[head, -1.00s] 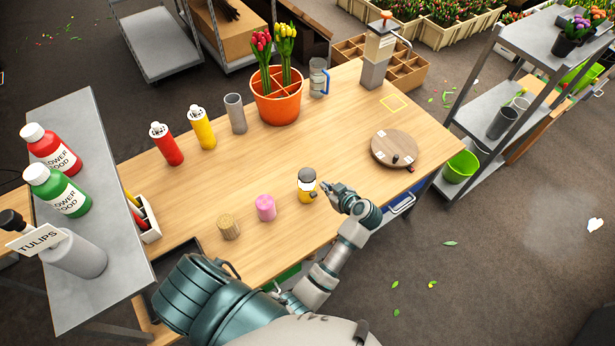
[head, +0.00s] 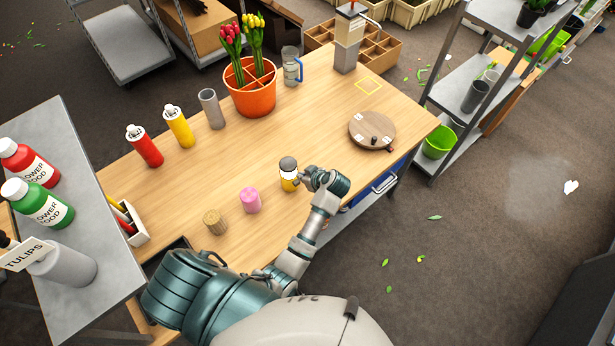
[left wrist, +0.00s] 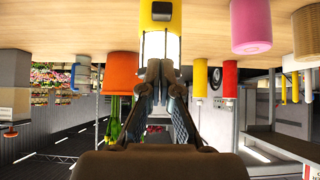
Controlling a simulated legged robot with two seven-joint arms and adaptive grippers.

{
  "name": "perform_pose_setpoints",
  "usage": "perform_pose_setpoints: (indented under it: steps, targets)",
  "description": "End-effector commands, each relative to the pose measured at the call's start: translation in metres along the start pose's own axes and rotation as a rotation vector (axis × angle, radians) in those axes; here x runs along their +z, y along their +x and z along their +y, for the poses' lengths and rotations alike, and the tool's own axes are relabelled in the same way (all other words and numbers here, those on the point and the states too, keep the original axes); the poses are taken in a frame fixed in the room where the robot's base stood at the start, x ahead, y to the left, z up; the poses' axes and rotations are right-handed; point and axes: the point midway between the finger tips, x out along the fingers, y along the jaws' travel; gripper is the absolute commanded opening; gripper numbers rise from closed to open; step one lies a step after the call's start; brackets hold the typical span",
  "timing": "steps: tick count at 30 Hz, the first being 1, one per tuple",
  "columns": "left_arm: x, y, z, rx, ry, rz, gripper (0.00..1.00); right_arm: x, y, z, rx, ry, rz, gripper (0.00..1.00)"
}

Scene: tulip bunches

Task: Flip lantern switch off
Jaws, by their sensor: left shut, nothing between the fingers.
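The lantern (head: 288,184), small and yellow with a dark cap and a pale lit middle, stands upright on the wooden table. In the left wrist view, which is upside down, its yellow base (left wrist: 147,20) carries a dark switch (left wrist: 162,12). My left gripper (head: 304,177) is shut and empty, close to the lantern's right side. In the left wrist view its fingers (left wrist: 162,70) point at the lantern's lit part; I cannot tell whether they touch it. My right gripper is not in view.
A pink cylinder (head: 250,200) and a twine roll (head: 214,222) stand left of the lantern. A round wooden board (head: 372,130) lies to its right. An orange pot (head: 252,98) with tulips stands behind. The tabletop between them is clear.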

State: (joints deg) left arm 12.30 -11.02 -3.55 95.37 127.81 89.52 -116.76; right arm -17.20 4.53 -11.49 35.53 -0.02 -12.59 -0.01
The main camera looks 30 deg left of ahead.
Motion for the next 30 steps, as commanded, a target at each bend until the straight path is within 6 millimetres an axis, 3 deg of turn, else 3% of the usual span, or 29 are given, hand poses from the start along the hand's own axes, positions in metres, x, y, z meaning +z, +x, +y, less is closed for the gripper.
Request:
perform_pose_setpoints:
  steps: [4,10,26,30]
  targets:
    - [-0.002,0.031,-0.001,-0.003,0.000,0.002,0.00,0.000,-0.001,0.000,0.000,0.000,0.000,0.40]
    - [0.020,0.051,-0.001,-0.001,0.001,0.000,0.00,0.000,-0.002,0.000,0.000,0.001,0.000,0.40]
    - [0.029,0.059,-0.001,0.000,0.000,-0.001,0.00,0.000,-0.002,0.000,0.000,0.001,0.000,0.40]
    - [0.040,0.069,-0.001,-0.002,0.001,-0.003,0.00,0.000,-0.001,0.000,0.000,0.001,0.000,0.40]
